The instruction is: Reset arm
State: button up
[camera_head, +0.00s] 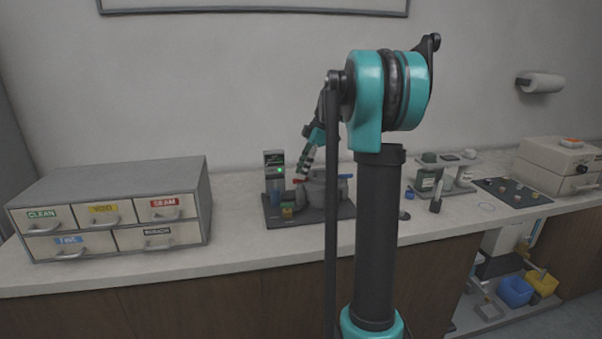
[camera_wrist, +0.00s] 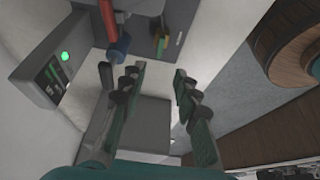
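My teal arm rises in the middle of the head view and bends over toward the counter. My gripper (camera_head: 303,174) hangs at its end, tilted down beside the mounting press (camera_head: 318,210). In the wrist view the two fingers of my gripper (camera_wrist: 160,70) stand apart with nothing between them. The press has a dark base, a grey round body and red and blue handle ends. Its control box (camera_head: 274,160) shows a lit green light. In the wrist view the control box (camera_wrist: 45,80) and a red and blue handle (camera_wrist: 110,25) are close by. My arm hides part of the press.
A grey drawer cabinet (camera_head: 130,188) with labelled drawers stands on the counter (camera_head: 235,225) at left. At right are a small stand (camera_head: 428,180), a dark board with knobs (camera_head: 512,192) and a beige machine (camera_head: 560,165). Blue (camera_head: 514,291) and yellow (camera_head: 541,282) bins sit below.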

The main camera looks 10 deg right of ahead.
jog(key=s+f+m+t+h, duration=0.1)
jog(key=s+f+m, duration=0.5)
jog(key=s, duration=0.4)
jog(key=s+a+f+m+t+h, duration=0.1)
jog(key=s+f+m+h, duration=0.1)
jog(key=s+f+m, duration=0.4)
jog(key=s+f+m+t+h, duration=0.1)
jog(key=s+f+m, duration=0.5)
jog(key=s, duration=0.9)
notch_tip(320, 180, down, 4)
jog(key=shift+s+a+r+t, duration=0.15)
jog(key=shift+a+r+t, duration=0.05)
jog(key=shift+t, duration=0.4)
